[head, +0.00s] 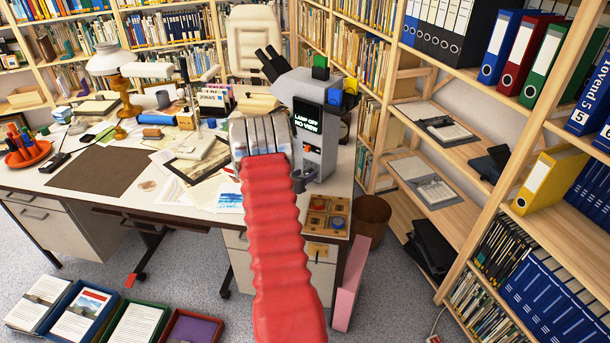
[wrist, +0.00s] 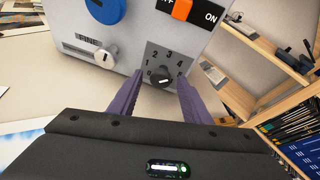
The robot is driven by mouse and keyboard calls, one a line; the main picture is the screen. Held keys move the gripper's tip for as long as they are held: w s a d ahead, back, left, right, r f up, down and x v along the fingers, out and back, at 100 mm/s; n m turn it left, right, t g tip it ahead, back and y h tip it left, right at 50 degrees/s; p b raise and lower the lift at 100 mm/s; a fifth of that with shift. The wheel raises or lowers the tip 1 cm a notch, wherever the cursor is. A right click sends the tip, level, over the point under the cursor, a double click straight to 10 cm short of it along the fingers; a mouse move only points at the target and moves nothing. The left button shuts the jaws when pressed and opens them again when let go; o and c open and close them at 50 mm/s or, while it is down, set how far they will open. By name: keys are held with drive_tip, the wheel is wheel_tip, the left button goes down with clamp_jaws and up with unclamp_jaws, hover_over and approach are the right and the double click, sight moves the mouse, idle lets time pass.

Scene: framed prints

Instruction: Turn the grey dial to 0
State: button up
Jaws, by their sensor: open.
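The dial (wrist: 164,80) is a small dark knob with a pale mark, on a grey plate (wrist: 152,52) with numbers around it. I read 1 to 4 clearly; the lower numbers are small, and I cannot tell exactly which one the mark faces. My gripper (wrist: 161,88) is open, its two purple fingers on either side of the dial, with no clear contact. The plate is on the front of the pale microscope (head: 318,100), whose screen reads "LAMP OFF NO VIEW". In the head view my red-sleeved arm reaches toward it, and the dial cannot be made out.
Close to the dial are a pale knob (wrist: 105,55) marked FINE, a blue knob (wrist: 105,8) and an orange switch (wrist: 182,9) by "ON". Papers (head: 205,165) and a lamp (head: 118,75) occupy the desk. Shelves (head: 450,190) stand at the right.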

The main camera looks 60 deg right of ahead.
drive_tip(key=shift+d+f, duration=0.1)
drive_tip(key=shift+d, duration=0.1)
drive_tip(key=c, duration=1)
drive_tip(key=shift+d, duration=0.15)
drive_tip(key=shift+c, duration=0.2)
